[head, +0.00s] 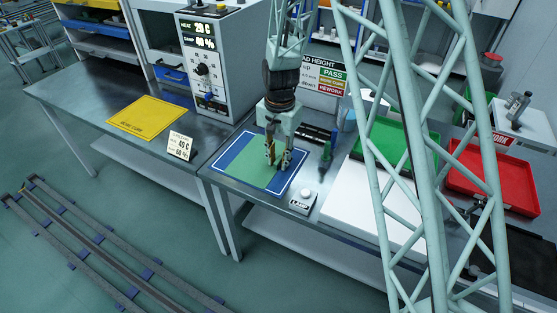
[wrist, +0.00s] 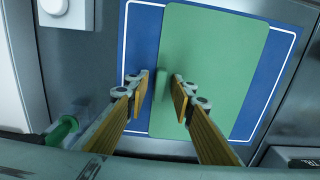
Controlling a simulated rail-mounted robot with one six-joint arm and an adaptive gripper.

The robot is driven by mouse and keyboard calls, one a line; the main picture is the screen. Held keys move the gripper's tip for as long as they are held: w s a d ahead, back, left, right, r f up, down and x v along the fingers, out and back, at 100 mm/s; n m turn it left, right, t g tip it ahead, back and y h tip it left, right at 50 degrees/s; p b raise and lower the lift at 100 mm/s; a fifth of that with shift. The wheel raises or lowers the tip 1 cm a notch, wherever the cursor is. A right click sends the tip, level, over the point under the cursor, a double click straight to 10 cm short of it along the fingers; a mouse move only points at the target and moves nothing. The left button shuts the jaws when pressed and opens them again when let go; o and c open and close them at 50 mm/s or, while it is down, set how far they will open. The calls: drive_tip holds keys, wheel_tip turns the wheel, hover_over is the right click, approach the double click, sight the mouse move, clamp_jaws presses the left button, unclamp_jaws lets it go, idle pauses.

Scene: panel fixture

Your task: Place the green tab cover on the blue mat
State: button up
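The green tab cover (head: 254,176) is a flat green panel lying over the blue mat (head: 238,148), which has a white border line. In the wrist view the cover (wrist: 215,60) leaves blue strips of the mat (wrist: 142,45) showing on both sides and sits slightly turned relative to it. My gripper (head: 277,158) points down over the cover. Nothing is visibly clamped.
Green (head: 386,143) and red (head: 490,176) trays lie farther right. A yellow mat (head: 147,117) and a control cabinet (head: 215,70) are on the left.

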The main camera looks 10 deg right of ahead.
drive_tip(key=shift+r, duration=0.1)
wheel_tip(320, 180, up, 12)
drive_tip(key=p, duration=0.2)
idle(0.6)
drive_tip(key=shift+d, duration=0.1)
idle(0.5)
drive_tip(key=shift+s+r, duration=0.1)
drive_tip(key=shift+r, duration=0.05)
